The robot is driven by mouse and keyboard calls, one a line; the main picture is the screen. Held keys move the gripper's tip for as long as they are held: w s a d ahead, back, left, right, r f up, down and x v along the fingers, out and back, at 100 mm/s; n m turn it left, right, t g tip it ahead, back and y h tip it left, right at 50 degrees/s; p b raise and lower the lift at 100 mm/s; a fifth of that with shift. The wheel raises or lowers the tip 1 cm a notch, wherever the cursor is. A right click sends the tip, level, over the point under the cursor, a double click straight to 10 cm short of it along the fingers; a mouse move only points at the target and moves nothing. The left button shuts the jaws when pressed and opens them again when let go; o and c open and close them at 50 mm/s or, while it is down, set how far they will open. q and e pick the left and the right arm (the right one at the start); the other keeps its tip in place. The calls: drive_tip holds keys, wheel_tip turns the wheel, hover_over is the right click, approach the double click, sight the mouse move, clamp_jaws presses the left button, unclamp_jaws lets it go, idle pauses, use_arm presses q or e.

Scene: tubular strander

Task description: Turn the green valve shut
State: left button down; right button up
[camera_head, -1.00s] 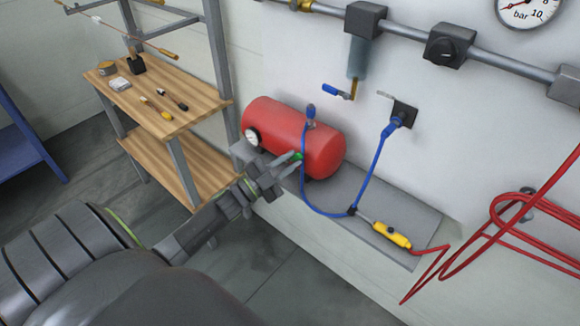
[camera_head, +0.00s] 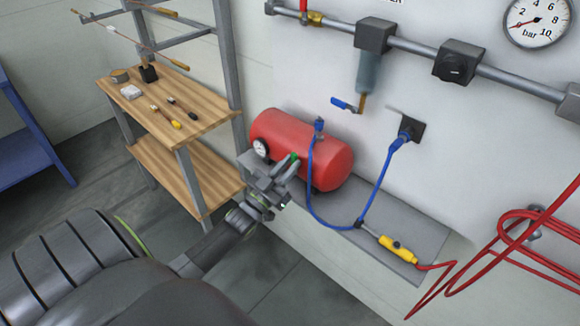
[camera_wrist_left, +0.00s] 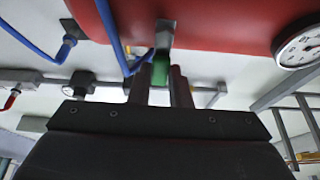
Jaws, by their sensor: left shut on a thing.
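The green valve (camera_head: 294,157) sits on the near side of the red tank (camera_head: 325,160); only a small green part shows past my fingers. My left gripper (camera_head: 285,168) is at the tank's side, shut on the green valve. In the left wrist view the green valve (camera_wrist_left: 160,68) lies between the two fingers of the left gripper (camera_wrist_left: 165,85), in front of a grey fitting (camera_wrist_left: 165,35) under the red tank. My right gripper is not in view.
The tank rests on a grey ledge (camera_head: 425,240) with a blue hose (camera_head: 310,185) and a yellow tool (camera_head: 398,249). A round gauge (camera_head: 261,148) is at the tank's left end. A wooden shelf (camera_head: 195,120) stands left. Red hose (camera_head: 490,235) hangs right.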

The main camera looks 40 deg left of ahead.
use_arm(q)
drive_tip(key=shift+a+f+n, duration=0.1)
drive_tip(key=shift+n, duration=0.3)
drive_tip(key=c, duration=1.3)
unclamp_jaws()
drive_tip(key=shift+c, duration=0.2)
drive_tip(key=b+v, duration=0.5)
drive_tip(key=v, duration=1.2)
drive_tip(key=shift+s, duration=0.3)
